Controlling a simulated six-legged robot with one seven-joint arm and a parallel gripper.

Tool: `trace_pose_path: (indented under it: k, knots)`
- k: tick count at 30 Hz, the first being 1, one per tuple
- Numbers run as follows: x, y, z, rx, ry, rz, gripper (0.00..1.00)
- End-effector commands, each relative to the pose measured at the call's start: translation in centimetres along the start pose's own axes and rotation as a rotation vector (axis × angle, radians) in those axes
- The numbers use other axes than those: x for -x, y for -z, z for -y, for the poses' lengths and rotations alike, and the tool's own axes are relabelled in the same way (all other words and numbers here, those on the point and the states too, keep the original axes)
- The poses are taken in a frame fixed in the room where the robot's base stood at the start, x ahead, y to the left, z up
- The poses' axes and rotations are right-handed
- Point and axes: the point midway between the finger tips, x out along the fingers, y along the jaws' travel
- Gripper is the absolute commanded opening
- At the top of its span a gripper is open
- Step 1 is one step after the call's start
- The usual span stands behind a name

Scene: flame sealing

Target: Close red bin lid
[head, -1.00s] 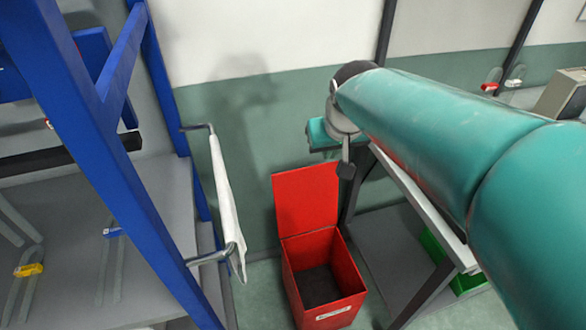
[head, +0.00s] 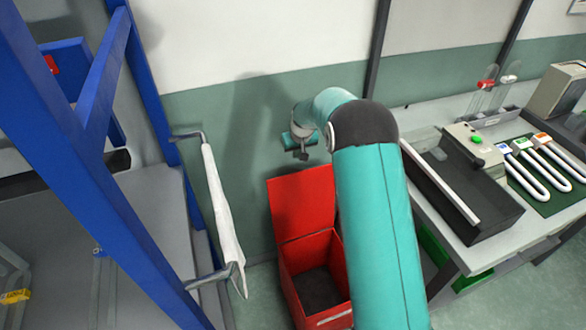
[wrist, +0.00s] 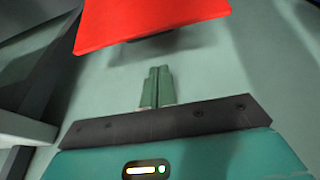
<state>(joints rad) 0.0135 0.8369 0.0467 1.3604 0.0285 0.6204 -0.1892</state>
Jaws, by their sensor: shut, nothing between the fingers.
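The red bin (head: 312,262) stands on the floor by the wall, with its lid (head: 301,207) raised upright at the back. The bin's dark inside shows, and my arm covers part of its right side. My gripper (head: 303,156) is just above the lid's top edge and looks apart from it. In the wrist view, my two green fingers (wrist: 157,85) are together with nothing between them. The red lid (wrist: 150,22) fills the top of that view, beyond the fingertips.
A blue rack (head: 120,180) with a white cloth (head: 222,213) on a rail stands left of the bin. A workbench (head: 470,185) with a device and U-shaped tubes stands at the right. A green box (head: 437,255) is under it. The wall is close behind the lid.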

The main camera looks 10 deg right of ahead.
Motion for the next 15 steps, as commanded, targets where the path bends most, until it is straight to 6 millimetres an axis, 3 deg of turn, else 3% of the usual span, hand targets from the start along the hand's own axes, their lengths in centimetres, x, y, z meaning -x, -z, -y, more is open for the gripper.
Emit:
trace_pose_path:
  k: [1,9,15]
  knots:
    - [-1.3,0.0,0.0,0.001,0.002,0.004,0.0]
    - [-4.1,0.2,-0.1,0.002,0.004,0.006,0.0]
    - [-7.7,0.1,-0.1,0.002,0.004,0.007,0.0]
